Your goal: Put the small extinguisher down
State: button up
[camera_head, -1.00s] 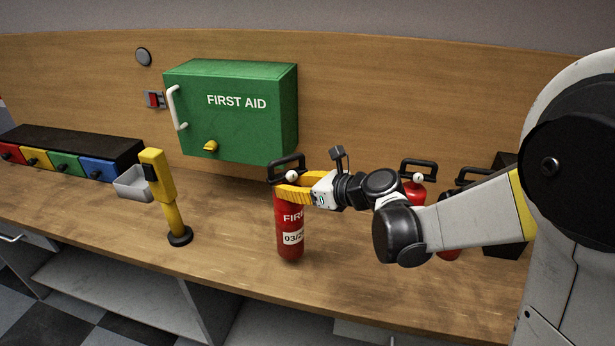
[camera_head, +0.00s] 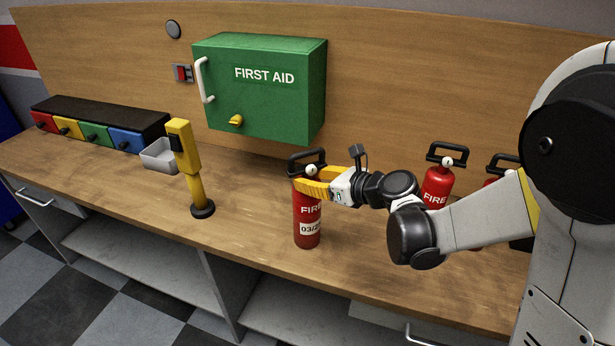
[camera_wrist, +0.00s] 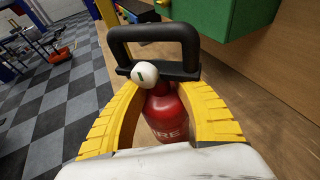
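The small extinguisher (camera_head: 307,227) is a red cylinder with a black handle, a white gauge and a white date label. It is upright over the front part of the bench in the head view. My gripper (camera_head: 312,186) has its yellow fingers closed around its upper body, just below the handle. In the wrist view, the extinguisher (camera_wrist: 164,112) sits between both yellow fingers (camera_wrist: 160,108), with the handle above them. Its base is hidden in the wrist view. I cannot tell whether its base touches the wooden bench (camera_head: 255,215) or hangs slightly above it.
Two more red extinguishers, one (camera_head: 437,184) plain and one (camera_head: 492,183) partly hidden by my arm, stand at right. A yellow post (camera_head: 196,185) with a grey tray (camera_head: 158,155) stands left. A green first aid cabinet (camera_head: 265,90) hangs behind. Bare bench lies between post and extinguisher.

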jog(key=shift+o, duration=1)
jog(key=shift+d+r, duration=0.1)
jog(key=shift+r, duration=0.1)
jog(key=s+d+r+n+g+h+p, duration=0.1)
jog(key=s+d+r+n+h, duration=0.1)
jog(key=s+d+n+h, duration=0.3)
jog(key=s+d+r+n+g+h+p, duration=0.1)
jog(key=s+d+n+h, duration=0.4)
jog(key=s+d+n, duration=0.8)
jog(key=s+r+n, duration=0.1)
jog(key=s+n, duration=0.7)
jog(key=shift+d, duration=0.2)
